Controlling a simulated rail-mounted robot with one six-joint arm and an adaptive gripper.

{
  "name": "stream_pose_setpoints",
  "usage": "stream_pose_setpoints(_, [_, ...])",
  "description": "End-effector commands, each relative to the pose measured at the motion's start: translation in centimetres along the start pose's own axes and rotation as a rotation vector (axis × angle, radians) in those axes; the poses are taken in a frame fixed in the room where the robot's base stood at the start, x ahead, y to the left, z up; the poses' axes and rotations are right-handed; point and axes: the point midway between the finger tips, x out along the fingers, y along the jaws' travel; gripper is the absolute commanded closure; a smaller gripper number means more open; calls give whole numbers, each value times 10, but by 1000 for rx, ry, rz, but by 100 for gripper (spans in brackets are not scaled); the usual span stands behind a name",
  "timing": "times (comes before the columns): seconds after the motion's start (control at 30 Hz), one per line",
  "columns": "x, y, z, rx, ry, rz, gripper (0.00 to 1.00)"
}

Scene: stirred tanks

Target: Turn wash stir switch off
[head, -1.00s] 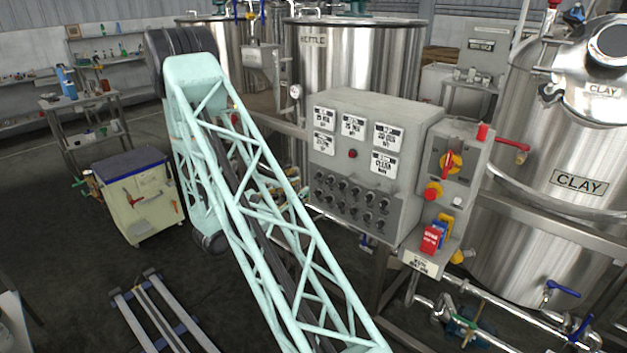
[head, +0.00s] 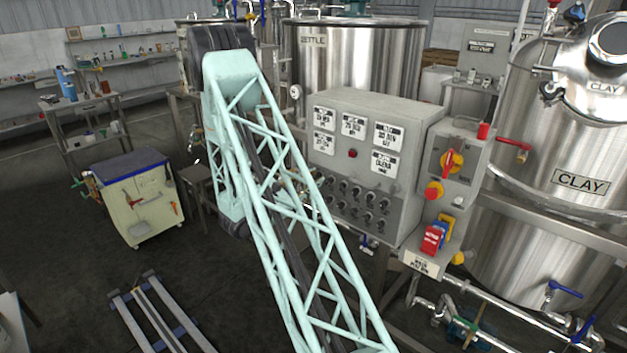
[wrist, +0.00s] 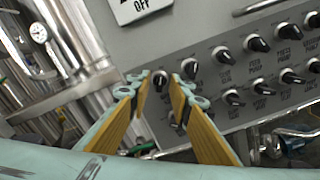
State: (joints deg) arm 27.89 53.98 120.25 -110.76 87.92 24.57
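The grey control panel (head: 350,150) carries rows of small black rotary switches (head: 367,205) with labels too small to read in the head view. In the wrist view, my gripper (wrist: 160,90) is open and empty, with its yellow-padded fingers pointing at the left end of the switch rows. A black switch (wrist: 160,80) shows between the fingertips; whether they touch it I cannot tell. Another switch (wrist: 190,68) is just right of the right fingertip, and one lower switch is partly hidden by that finger. I cannot read which is the wash stir switch.
A side box with a red-yellow rotary switch (head: 451,162) adjoins the panel's right. The clay tank (head: 560,225) stands right, the kettle (head: 352,65) behind. A pressure gauge (wrist: 39,33) and pipes lie left of the panel. A cream cart (head: 140,205) stands left on open floor.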

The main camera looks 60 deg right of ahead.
Motion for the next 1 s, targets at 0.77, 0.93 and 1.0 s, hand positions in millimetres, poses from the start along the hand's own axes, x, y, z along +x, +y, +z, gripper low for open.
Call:
stream_pose_setpoints(0.77, [2, 0, 0, -5, 0, 0, 99])
stream_pose_setpoints(0.93, [2, 0, 1, -33, 0, 0, 99])
stream_pose_setpoints(1.0, [2, 1, 1, -54, 0, 0, 99])
